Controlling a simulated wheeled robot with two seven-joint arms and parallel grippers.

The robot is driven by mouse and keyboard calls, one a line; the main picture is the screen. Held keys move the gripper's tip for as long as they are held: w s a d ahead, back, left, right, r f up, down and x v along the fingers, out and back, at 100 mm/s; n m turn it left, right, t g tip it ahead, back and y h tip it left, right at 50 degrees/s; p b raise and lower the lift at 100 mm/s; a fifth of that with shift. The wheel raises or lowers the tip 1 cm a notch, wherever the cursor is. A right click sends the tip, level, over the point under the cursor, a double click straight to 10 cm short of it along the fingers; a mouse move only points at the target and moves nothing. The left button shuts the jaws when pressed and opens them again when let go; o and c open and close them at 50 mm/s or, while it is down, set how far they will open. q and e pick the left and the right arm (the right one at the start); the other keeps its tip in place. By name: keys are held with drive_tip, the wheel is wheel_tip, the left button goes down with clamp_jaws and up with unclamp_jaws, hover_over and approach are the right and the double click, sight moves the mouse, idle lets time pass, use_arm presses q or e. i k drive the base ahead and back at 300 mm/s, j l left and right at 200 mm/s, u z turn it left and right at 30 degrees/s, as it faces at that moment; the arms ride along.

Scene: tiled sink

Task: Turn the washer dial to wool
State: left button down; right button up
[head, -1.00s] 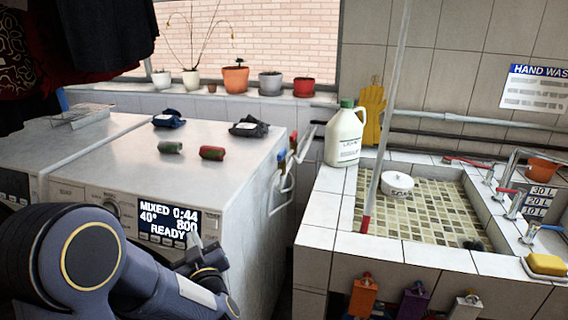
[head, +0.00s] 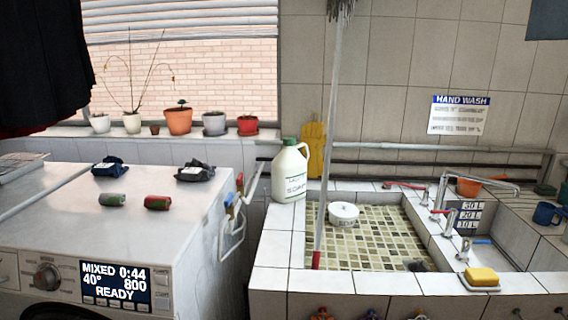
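The washer (head: 190,255) stands at the lower left in the head view, with a white top and front panel. Its round grey dial (head: 47,277) sits on the panel at the left, beside the lit display. The display (head: 115,284) reads MIXED, 0:44, 40°, 800, READY. The dial's pointer mark is too small to read. Neither of my grippers shows in the head view now, and nothing is seen touching the dial.
A green roll (head: 112,199), a red roll (head: 157,202) and dark folded cloths (head: 194,171) lie on the washer top. Coloured-handled hooks (head: 236,205) stick out from its right side. The tiled sink (head: 385,281) with a soap jug (head: 290,172) and a leaning mop pole (head: 327,150) stands right.

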sight(44, 279)
drive_tip(key=u, duration=1.65)
drive_tip(key=i+j+u, duration=0.25)
drive_tip(key=i+j, duration=0.15)
drive_tip(key=i, duration=0.15)
drive_tip(key=i+j+u, duration=0.2)
drive_tip(key=i, duration=0.35)
drive_tip(key=j, duration=0.1)
